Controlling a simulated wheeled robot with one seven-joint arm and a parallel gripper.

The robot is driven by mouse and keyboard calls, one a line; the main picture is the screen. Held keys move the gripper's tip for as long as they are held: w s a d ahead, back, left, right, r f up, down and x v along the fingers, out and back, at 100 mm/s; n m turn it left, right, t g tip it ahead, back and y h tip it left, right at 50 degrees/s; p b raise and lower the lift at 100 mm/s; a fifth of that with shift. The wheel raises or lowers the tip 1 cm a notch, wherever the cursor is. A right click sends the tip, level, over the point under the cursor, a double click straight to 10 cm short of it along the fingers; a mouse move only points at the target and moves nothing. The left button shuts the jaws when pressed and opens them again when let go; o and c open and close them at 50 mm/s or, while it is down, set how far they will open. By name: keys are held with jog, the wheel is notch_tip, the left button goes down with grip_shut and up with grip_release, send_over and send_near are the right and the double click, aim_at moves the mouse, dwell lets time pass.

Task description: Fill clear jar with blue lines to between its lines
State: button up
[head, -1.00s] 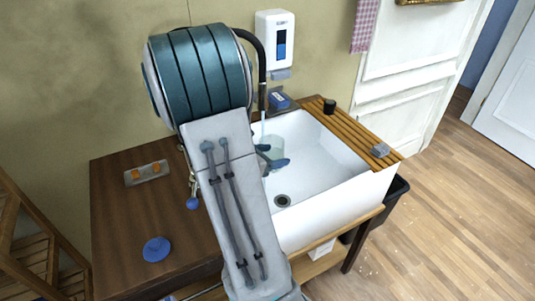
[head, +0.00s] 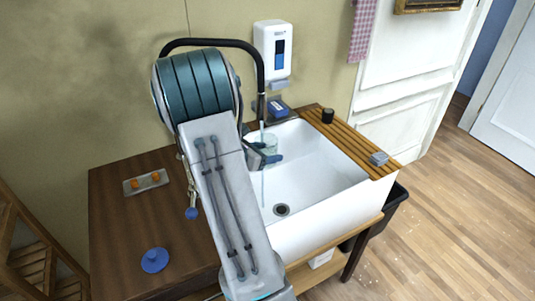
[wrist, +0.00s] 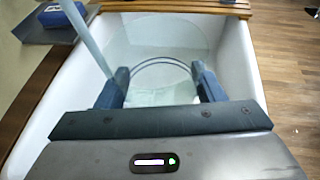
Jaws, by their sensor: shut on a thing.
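My gripper (head: 266,157) is shut on the clear jar (head: 268,142), over the back left of the white sink. In the wrist view the jar (wrist: 160,45) shows between the two fingers (wrist: 160,88), with dark ring lines around it. The black tap (head: 259,75) arches above, and a water stream (head: 262,128) runs from it. In the wrist view the stream (wrist: 92,42) passes by the left finger, at the jar's left side. Some water also shows below the jar, falling into the sink. The water level against the lines is unclear.
The white sink (head: 340,205) has a dark drain (head: 281,210). A slatted wooden rack (head: 350,142) on its right edge holds a black cup (head: 328,115) and a grey block (head: 379,158). The counter (head: 115,215) holds orange knobs (head: 145,181) and a blue knobbed disc (head: 154,260).

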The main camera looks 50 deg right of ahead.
jog(key=shift+w, duration=0.1)
dwell(0.5)
jog(key=shift+w+d+p, duration=0.15)
jog(key=shift+w+d, duration=0.55)
jog(key=shift+w, duration=0.3)
jog(key=shift+w+d+p, duration=0.1)
jog(key=shift+w+d, duration=0.65)
jog(key=shift+w, duration=0.2)
jog(key=shift+w+d+p, duration=0.15)
jog(key=shift+w+d, duration=0.55)
jog(key=shift+w, duration=0.3)
dwell(4.5)
